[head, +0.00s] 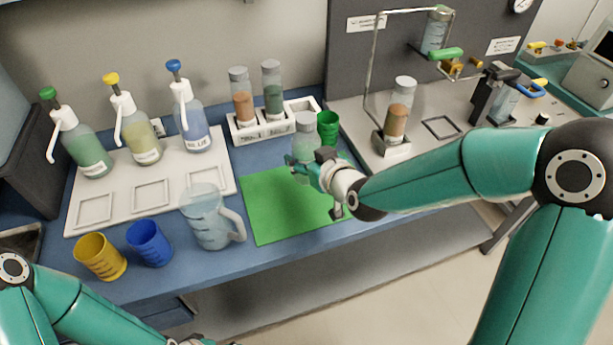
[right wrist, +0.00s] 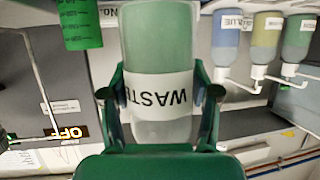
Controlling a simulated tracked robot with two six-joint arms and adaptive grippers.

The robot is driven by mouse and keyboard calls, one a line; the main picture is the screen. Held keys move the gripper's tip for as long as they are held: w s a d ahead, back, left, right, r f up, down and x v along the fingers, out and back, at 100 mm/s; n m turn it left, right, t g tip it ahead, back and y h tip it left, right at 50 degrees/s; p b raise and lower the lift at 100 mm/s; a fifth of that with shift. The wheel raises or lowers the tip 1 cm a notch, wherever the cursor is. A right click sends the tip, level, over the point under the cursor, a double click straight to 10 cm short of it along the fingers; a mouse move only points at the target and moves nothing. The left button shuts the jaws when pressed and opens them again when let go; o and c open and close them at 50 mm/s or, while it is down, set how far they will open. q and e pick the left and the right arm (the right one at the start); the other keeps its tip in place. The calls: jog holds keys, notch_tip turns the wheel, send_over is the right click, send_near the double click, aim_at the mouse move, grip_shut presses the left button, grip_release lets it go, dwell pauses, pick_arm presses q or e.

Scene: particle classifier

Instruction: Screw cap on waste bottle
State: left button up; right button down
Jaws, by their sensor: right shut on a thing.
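The waste bottle (head: 305,137) is clear, with a grey top, and stands upright at the back of the green mat (head: 275,215). In the right wrist view it appears upside down (right wrist: 160,45), its white label reading WASTE. My right gripper (head: 308,168) is shut around the bottle, with a finger on either side of it in the right wrist view (right wrist: 160,95).
A green cup (head: 328,127) stands just right of the bottle. A clear jug (head: 208,218) is left of the mat, with blue (head: 149,243) and yellow (head: 100,256) cups. A rack (head: 270,128) holding two sample bottles is behind. The front of the mat is clear.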

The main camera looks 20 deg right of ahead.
jog(key=shift+f, duration=0.7)
jog(key=shift+f, duration=0.15)
notch_tip(320, 180, down, 4)
jog(key=shift+f, duration=0.1)
jog(key=shift+c, duration=1.3)
grip_release()
